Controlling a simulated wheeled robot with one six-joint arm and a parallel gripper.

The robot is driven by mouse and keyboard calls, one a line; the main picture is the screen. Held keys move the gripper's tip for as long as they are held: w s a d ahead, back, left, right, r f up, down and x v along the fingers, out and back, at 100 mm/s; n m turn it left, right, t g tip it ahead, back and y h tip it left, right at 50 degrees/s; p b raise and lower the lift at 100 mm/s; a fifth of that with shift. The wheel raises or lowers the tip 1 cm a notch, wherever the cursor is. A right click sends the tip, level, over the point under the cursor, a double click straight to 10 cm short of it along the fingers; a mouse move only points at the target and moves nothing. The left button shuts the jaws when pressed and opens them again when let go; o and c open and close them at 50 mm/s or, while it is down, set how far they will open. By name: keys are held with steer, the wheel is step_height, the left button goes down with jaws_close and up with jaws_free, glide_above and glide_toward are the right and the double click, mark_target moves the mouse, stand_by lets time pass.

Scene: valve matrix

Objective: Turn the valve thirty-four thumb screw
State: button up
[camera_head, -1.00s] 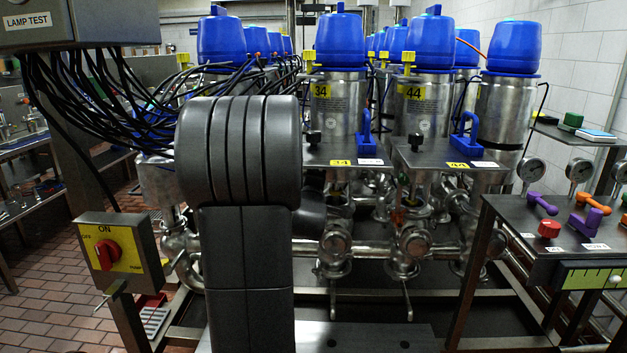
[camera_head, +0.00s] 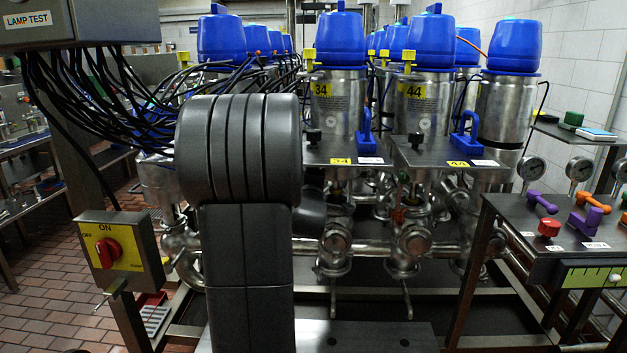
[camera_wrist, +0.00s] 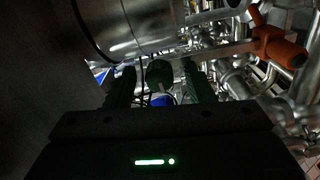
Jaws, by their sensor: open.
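The valve labelled 34 (camera_head: 338,95) is a steel cylinder with a blue cap, right of my arm in the head view. A small black thumb screw (camera_head: 313,137) stands on the plate in front of it, above the yellow 34 tag (camera_head: 340,161). A blue padlock-shaped piece stands beside it. My gripper (camera_wrist: 158,84) shows in the wrist view with its two dark fingers apart. A dark green rounded piece (camera_wrist: 159,72) lies between or just beyond the fingers, with a bit of blue below it. I cannot tell which part it is. My arm hides my gripper in the head view.
Valve 44 (camera_head: 424,95) stands right of valve 34 with its own black screw and blue piece. A steel cylinder and an orange handle (camera_wrist: 280,46) are close in the wrist view. Black cables (camera_head: 110,95) hang at left. A control table (camera_head: 550,235) stands at right.

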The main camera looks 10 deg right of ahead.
steer(key=shift+s, duration=0.1)
steer(key=v, duration=1.3)
steer(key=shift+s, duration=0.3)
steer(key=shift+w+a, duration=0.1)
steer(key=x, duration=1.3)
steer(key=shift+w, duration=0.35)
